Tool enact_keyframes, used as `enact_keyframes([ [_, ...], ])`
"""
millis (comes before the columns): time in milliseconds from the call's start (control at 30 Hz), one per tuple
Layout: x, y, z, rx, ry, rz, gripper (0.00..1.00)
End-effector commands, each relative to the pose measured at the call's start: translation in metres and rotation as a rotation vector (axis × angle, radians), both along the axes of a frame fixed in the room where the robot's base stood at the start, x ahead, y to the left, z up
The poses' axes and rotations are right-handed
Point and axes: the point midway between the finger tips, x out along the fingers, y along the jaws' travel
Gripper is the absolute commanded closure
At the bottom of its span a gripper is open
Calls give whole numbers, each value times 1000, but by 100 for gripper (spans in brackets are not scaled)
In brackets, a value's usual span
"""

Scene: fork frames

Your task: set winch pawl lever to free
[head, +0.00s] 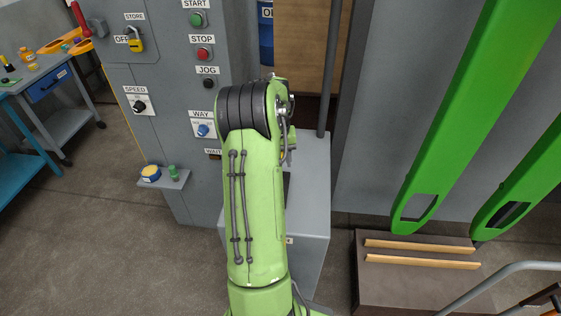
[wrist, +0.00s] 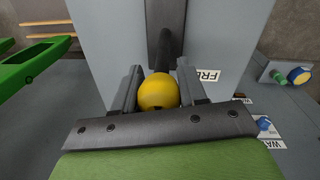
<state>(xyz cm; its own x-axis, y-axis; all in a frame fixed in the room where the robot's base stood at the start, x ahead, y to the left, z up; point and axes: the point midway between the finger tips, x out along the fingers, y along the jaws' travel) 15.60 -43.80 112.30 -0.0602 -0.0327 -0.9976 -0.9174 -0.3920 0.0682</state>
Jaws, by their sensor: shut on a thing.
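In the wrist view, the winch pawl lever (wrist: 162,50) is a dark bar in front of a grey housing, with a yellow ball knob (wrist: 158,92) at its near end. My gripper (wrist: 159,84) has one finger on each side of the knob and is shut on it. A white label (wrist: 208,76), partly hidden and reading "FRE", is on the grey surface to the right of the lever. In the head view my green arm hides the lever and my gripper.
A grey control cabinet (head: 170,75) with buttons and knobs stands left of my arm. A small shelf (head: 165,180) with a yellow-and-blue tin sticks out of it. Green beams (head: 470,110) hang at the right, above a brown box (head: 400,285).

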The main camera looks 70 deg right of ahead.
Motion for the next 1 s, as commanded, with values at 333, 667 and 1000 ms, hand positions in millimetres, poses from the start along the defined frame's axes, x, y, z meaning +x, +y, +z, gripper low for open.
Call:
enact_keyframes([
  [333,5,-17,-7,3,-1,3,100],
  [667,6,-19,-10,6,-2,5,100],
  [1000,6,-18,-11,11,0,5,100],
])
